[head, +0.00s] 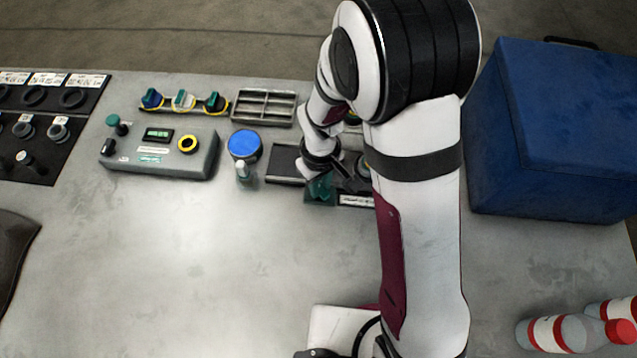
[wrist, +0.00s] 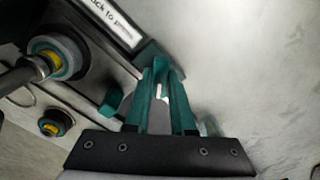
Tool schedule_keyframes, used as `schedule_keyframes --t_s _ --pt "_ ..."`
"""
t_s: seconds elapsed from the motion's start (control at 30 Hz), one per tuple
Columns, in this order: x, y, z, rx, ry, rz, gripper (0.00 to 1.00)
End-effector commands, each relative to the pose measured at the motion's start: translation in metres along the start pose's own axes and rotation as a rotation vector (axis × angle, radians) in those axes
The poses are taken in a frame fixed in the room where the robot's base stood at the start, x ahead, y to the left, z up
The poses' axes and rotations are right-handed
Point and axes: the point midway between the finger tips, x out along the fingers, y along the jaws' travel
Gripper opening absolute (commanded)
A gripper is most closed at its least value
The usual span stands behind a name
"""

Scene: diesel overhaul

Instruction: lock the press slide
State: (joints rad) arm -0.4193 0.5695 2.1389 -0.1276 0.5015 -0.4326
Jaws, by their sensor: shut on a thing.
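The press fixture is partly hidden under my arm in the head view; its dark plate with a white label (head: 356,201) and a teal block (head: 320,188) show. In the wrist view the same dark plate carries a white label (wrist: 112,22) and round fittings with yellow centres. My gripper (wrist: 160,82) has its fingers brought close together at the plate's edge. It is shut on a small teal part (wrist: 158,66), which looks like the slide's lock piece. The fingers hide most of this part, so its lock position cannot be told. In the head view my gripper (head: 348,180) is low over the fixture.
A blue-topped round container (head: 244,145) and a grey control box (head: 160,152) stand to the left. A grey compartment tray (head: 264,107) lies behind. A large blue case (head: 553,130) stands at right. Red-and-white bottles (head: 565,332) lie at front right.

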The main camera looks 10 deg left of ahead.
Motion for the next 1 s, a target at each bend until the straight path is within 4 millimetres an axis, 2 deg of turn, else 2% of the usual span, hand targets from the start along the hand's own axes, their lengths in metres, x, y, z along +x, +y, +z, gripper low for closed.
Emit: schedule_keyframes --t_s 0.23,0.4,0.5,0.7,0.87,1.0 --pt "-0.0004 -0.0001 0.0001 0.037 0.0 0.0 0.0" --pt "-0.0004 -0.0001 0.0001 0.364 0.0 0.0 0.0" --pt "-0.0004 -0.0001 0.0001 0.428 0.0 0.0 0.0" --pt "-0.0004 -0.0001 0.0001 0.44 0.0 0.0 0.0" --pt "-0.0004 -0.0001 0.0001 0.72 0.0 0.0 0.0" --pt "-0.0004 -0.0001 0.0001 0.68 0.0 0.0 0.0"
